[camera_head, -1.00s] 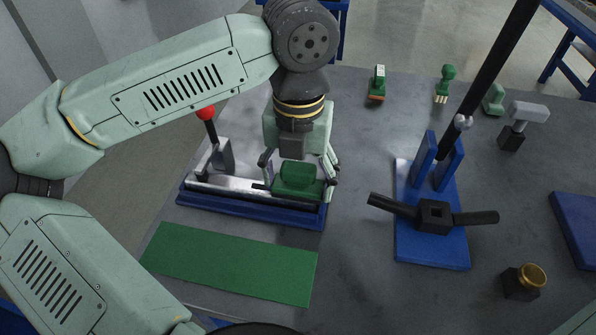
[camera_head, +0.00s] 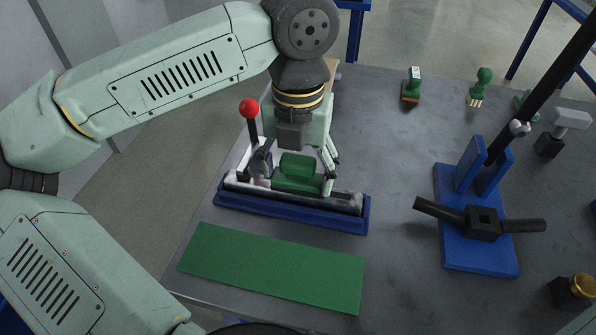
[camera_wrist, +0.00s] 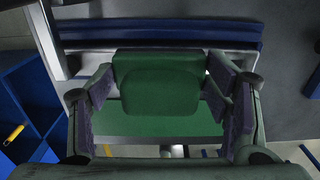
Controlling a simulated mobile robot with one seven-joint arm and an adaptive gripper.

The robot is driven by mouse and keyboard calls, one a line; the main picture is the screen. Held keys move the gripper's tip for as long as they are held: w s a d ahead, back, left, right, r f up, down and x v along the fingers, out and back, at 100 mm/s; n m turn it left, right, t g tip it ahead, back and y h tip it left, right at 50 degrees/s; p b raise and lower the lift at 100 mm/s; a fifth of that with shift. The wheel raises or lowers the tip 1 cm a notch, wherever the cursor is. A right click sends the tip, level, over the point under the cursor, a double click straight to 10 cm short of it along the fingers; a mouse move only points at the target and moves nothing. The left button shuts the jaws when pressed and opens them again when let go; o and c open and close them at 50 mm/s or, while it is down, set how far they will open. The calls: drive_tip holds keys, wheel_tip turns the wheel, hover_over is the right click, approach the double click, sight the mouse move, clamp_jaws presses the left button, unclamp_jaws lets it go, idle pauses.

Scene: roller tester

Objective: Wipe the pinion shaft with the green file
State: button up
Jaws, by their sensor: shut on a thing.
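My gripper (camera_head: 297,180) is shut on a green block-shaped tool, which I take for the green file (camera_head: 297,165). In the wrist view the file (camera_wrist: 160,85) sits between the two fingers of my gripper (camera_wrist: 162,98). My gripper holds it low over the middle of a long silver bar in a blue base (camera_head: 290,217). I take this bar for the pinion shaft (camera_head: 345,200); the file and fingers hide its middle. I cannot tell whether the file touches it.
A red-knobbed lever (camera_head: 249,108) rises at the base's left end. A green mat (camera_head: 270,268) lies in front. A blue stand with black handles (camera_head: 480,222) is to the right. Small green-handled tools (camera_head: 411,85) stand at the back. Bare table lies between base and stand.

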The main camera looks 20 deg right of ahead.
sight(302, 160)
drive_tip(key=r, duration=0.1)
drive_tip(key=r+p, duration=0.1)
drive_tip(key=r, duration=0.2)
drive_tip(key=shift+s+d+r, duration=0.1)
drive_tip(key=shift+s+d, duration=0.1)
drive_tip(key=shift+d, duration=0.05)
drive_tip(key=shift+r+p, duration=1.3)
drive_tip(key=shift+r, duration=0.7)
